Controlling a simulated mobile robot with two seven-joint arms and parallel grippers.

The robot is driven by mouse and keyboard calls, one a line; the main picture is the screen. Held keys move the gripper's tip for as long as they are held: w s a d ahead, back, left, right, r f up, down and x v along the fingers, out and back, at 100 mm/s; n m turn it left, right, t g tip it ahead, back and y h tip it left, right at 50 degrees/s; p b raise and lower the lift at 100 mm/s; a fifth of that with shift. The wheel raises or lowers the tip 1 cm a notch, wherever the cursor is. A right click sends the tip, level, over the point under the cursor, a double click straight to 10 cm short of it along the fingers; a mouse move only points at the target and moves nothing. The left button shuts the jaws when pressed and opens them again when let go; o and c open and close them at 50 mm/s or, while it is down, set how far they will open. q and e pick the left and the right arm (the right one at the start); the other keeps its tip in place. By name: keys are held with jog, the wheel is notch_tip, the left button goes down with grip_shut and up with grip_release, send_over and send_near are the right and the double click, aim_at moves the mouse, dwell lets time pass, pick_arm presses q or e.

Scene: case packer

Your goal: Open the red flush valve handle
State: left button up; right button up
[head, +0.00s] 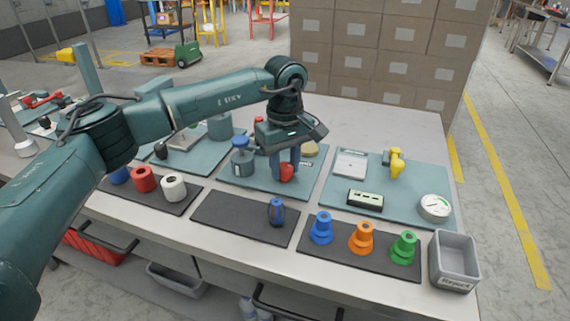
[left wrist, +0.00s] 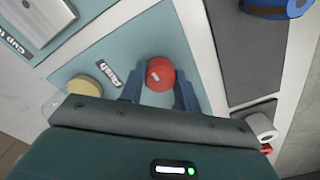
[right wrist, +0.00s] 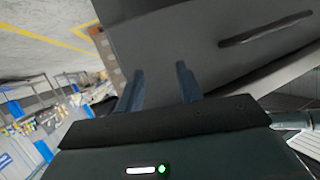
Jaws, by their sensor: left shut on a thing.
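The red flush valve handle (head: 287,173) is a rounded red knob on the teal mat (head: 240,180) in the middle of the bench. My left gripper (head: 283,166) points down and is shut on it. In the left wrist view the red handle (left wrist: 160,72) sits between the two blue fingertips (left wrist: 159,84), beside a "Flush" label (left wrist: 109,74). My arm hides part of the mat behind it. My right gripper (right wrist: 160,85) is open and empty in the right wrist view, facing a grey surface with a dark bar handle; it does not show in the head view.
A blue-topped valve (head: 241,155) stands left of the left gripper. Blue, orange and green fittings (head: 361,238) and a grey bin (head: 452,262) stand at the front right. A yellow handle (head: 396,163) and round gauge (head: 434,207) lie on the right mat. Stacked boxes rise behind.

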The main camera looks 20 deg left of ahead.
aim_at(285, 165)
pick_arm(q)
jog(key=shift+m, duration=0.6)
pick_arm(e)
jog(key=shift+s+f, duration=0.1)
jog(key=shift+f, duration=0.1)
pick_arm(q)
jog(key=o, duration=1)
jog(key=shift+r, duration=0.2)
notch_tip(285, 165, up, 13)
jog(key=shift+f, duration=0.1)
pick_arm(e)
jog(key=shift+a+f, duration=0.1)
jog(key=shift+a, duration=0.05)
